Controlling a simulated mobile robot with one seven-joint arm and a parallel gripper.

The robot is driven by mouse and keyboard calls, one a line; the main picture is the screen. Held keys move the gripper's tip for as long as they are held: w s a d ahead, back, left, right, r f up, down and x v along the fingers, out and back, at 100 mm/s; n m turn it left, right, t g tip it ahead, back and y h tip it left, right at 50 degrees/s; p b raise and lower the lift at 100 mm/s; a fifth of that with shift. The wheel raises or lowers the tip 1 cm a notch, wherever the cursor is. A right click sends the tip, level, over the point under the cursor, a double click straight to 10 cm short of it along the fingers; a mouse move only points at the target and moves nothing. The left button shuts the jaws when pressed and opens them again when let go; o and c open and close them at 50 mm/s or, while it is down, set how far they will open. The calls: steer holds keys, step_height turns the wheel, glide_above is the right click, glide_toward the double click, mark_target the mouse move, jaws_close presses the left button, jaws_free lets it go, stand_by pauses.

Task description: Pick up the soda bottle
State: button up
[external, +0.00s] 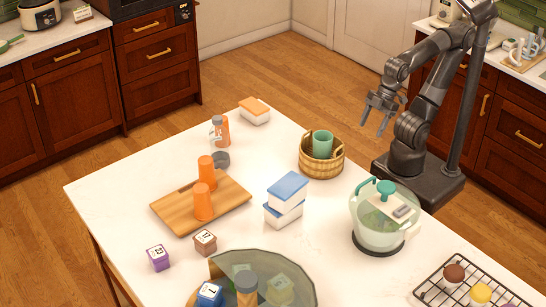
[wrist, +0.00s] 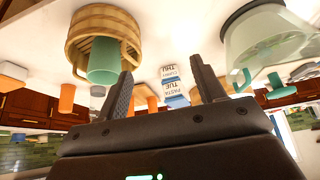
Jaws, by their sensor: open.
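My gripper (external: 379,112) is open and empty, held in the air at the right, beyond the counter's edge and apart from everything on it. In the wrist view, which is upside down, its two fingers (wrist: 161,72) are spread with nothing between them. No object is clearly a soda bottle. A small orange container with a grey top (external: 222,130) stands upright near the counter's far left edge. A tan cylinder with a dark cap (external: 246,289) stands in the glass bowl (external: 303,291). I cannot tell whether either is the soda bottle.
A wicker basket (external: 310,165) with a green cup (external: 322,144) stands nearest my gripper. White boxes with blue lids (external: 287,190), a clear green-handled vessel (external: 366,218) and a wooden board (external: 170,211) with orange cups (external: 203,203) occupy the counter. A wire rack (external: 430,292) lies front right.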

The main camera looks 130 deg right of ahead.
steer(key=w+d+r, duration=0.3)
steer(key=w+r, duration=0.1)
steer(key=w, duration=0.3)
steer(key=w+d+r, duration=0.3)
steer(key=w+r, duration=0.1)
steer(key=w, duration=0.2)
steer(key=m+g, duration=0.1)
steer(key=m, duration=0.1)
glide_above(219, 117)
steer(key=s+a, duration=0.1)
steer(key=s, duration=0.2)
steer(key=shift+h, duration=0.3)
steer(key=x, duration=0.5)
steer(key=shift+s+d, duration=0.1)
steer(key=shift+d, duration=0.2)
steer(key=shift+s+x, duration=0.2)
steer(key=shift+x, duration=2.85)
steer(key=shift+f, duration=0.1)
steer(key=shift+c, duration=0.3)
jaws_close()
